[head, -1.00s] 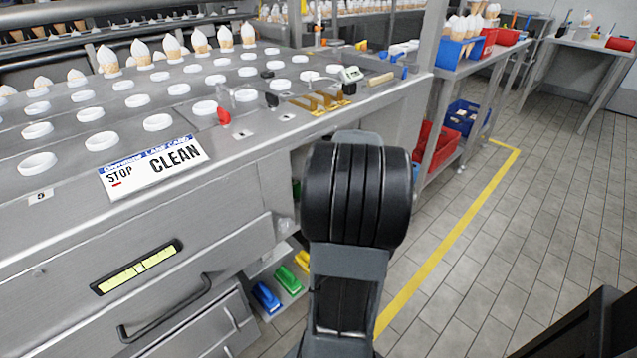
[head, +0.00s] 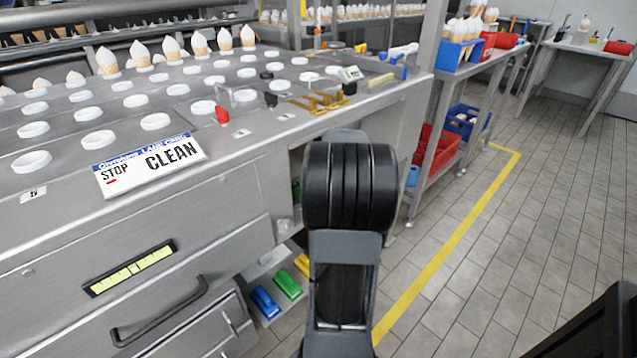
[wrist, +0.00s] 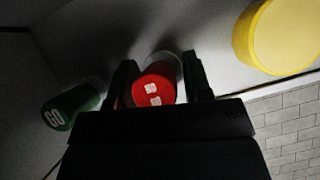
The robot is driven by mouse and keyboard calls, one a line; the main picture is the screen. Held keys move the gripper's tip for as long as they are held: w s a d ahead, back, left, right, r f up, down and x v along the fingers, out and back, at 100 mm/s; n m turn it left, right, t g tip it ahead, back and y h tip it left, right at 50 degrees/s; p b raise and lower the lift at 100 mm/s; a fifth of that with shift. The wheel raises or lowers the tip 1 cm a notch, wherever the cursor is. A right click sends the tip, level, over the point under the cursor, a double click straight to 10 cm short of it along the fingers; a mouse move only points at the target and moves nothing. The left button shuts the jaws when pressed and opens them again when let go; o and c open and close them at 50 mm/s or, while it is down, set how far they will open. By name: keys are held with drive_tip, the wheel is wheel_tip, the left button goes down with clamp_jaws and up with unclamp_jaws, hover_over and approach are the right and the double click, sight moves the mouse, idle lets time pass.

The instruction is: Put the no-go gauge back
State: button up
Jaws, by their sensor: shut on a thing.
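In the wrist view a red cylindrical gauge (wrist: 153,90) with small white marks on its end sits between the two dark fingers. My gripper (wrist: 160,76) is shut on it. The marks are too blurred to read. A paler grey part of it shows behind the red end. A green cylinder marked GO (wrist: 68,108) stands to the left, apart from my gripper. In the head view my own arm hides the gripper and the red gauge.
A large yellow cylinder (wrist: 278,38) is at the upper right of the wrist view. The steel counter (head: 235,175) holds white rings and a STOP CLEAN card (head: 150,163). Blue (head: 265,301) and green (head: 288,284) items lie low beside the drawers.

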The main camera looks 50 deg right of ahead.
drive_tip(key=o, duration=1)
drive_tip(key=shift+f, duration=0.1)
drive_tip(key=shift+o, duration=0.2)
drive_tip(key=shift+s+r, duration=0.1)
drive_tip(key=shift+r, duration=0.3)
drive_tip(key=p+v, duration=0.3)
drive_tip(key=v, duration=0.4)
drive_tip(key=shift+f, duration=0.1)
